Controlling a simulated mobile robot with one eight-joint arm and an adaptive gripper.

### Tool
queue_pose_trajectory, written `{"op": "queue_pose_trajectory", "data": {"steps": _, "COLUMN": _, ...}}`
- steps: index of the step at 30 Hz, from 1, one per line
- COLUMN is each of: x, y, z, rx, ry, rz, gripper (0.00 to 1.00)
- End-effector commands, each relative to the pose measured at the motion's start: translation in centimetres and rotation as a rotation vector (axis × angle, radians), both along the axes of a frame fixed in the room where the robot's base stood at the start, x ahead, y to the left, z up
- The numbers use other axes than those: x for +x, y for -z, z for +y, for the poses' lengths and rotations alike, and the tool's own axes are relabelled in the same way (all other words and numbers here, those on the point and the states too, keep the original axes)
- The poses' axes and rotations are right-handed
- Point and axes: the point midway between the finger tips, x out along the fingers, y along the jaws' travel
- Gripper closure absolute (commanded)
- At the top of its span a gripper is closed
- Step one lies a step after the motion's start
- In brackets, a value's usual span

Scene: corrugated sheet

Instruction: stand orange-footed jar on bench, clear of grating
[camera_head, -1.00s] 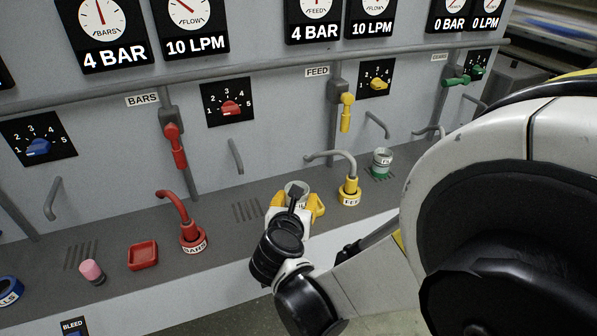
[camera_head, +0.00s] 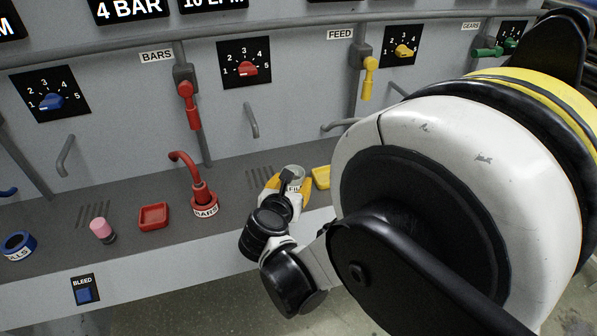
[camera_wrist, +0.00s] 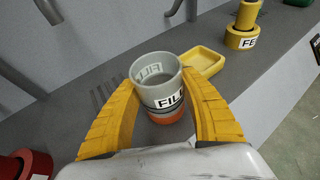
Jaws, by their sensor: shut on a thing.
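The orange-footed jar (camera_wrist: 157,86) is a grey-green open cup with a "FILL" label and an orange base. It stands upright between the yellow fingers of my gripper (camera_wrist: 160,110), which is shut on it. In the head view the jar (camera_head: 293,173) shows only its rim and part of its label above my gripper (camera_head: 287,185). The grating (camera_head: 259,178) is a set of dark slots in the bench (camera_head: 228,189), just left of the jar. In the wrist view the slots lie partly behind the left finger. Whether the jar's foot touches the bench is unclear.
A yellow tray (camera_wrist: 204,60) sits close behind and right of the jar. My arm hides the bench at right.

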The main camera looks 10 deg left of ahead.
Motion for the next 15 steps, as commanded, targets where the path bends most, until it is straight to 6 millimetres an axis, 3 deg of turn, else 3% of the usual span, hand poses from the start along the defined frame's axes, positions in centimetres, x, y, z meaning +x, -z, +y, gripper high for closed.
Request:
{"op": "queue_pose_trajectory", "data": {"steps": 2, "x": 0.02, "y": 0.23, "z": 0.02, "rx": 0.000, "ry": 0.000, "rz": 0.000, "gripper": 0.86}}
{"op": "queue_pose_trajectory", "data": {"steps": 3, "x": 0.02, "y": 0.23, "z": 0.02, "rx": 0.000, "ry": 0.000, "rz": 0.000, "gripper": 0.43}}
{"op": "queue_pose_trajectory", "data": {"steps": 4, "x": 0.02, "y": 0.21, "z": 0.02, "rx": 0.000, "ry": 0.000, "rz": 0.000, "gripper": 0.34}}
{"op": "queue_pose_trajectory", "data": {"steps": 15, "x": -0.01, "y": -0.09, "z": -0.01, "rx": 0.000, "ry": 0.000, "rz": 0.000, "gripper": 0.31}}
